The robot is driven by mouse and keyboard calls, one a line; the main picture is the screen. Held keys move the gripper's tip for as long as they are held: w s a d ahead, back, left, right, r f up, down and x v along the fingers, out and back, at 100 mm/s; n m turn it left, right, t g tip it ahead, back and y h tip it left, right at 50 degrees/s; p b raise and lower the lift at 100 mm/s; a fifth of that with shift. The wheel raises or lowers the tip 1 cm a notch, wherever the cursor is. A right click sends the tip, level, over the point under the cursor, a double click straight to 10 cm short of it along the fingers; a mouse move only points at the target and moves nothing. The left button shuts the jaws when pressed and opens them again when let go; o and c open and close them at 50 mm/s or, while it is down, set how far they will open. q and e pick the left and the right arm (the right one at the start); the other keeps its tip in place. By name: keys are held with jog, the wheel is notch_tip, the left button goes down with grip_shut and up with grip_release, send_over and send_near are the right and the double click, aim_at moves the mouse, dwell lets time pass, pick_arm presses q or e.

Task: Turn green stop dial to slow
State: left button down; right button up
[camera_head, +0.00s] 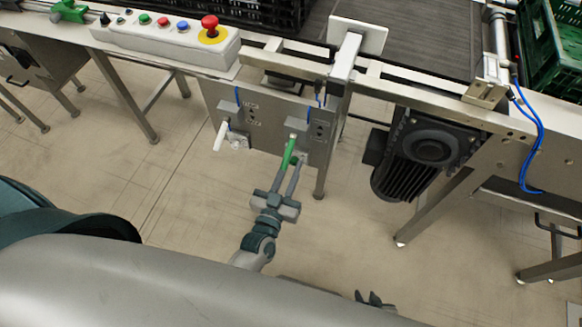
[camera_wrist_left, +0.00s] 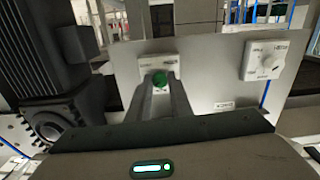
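The green stop dial (camera_wrist_left: 160,81) sits on a white labelled plate in the left wrist view, directly between the fingertips of my left gripper (camera_wrist_left: 161,88). In the head view, its green handle (camera_head: 289,152) sticks out from the grey panel toward me. My left gripper (camera_head: 290,168) reaches up to it with a finger on either side. Whether the fingers press on the dial cannot be told. The labels are too small to read surely. My right gripper (camera_head: 375,299) shows only as dark tips at the bottom edge, away from the panel.
A white dial (camera_head: 221,135) is on the same panel to the left; it shows in the wrist view too (camera_wrist_left: 270,62). A black motor (camera_head: 430,150) hangs at right. A control box with a red emergency button (camera_head: 209,25) stands above. The floor in front is clear.

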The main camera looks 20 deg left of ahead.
pick_arm(q)
jog(key=shift+n, duration=0.4)
pick_arm(e)
jog(key=shift+w+r, duration=0.1)
jog(key=shift+r, duration=0.05)
pick_arm(q)
jog(key=shift+n, duration=0.5)
jog(key=n, duration=0.3)
jog(key=shift+p, duration=0.3)
jog(key=n, duration=0.4)
jog(key=shift+n, duration=1.2)
jog(key=shift+n+b, duration=0.3)
jog(key=shift+n, duration=0.2)
jog(key=c, duration=1.6)
grip_release()
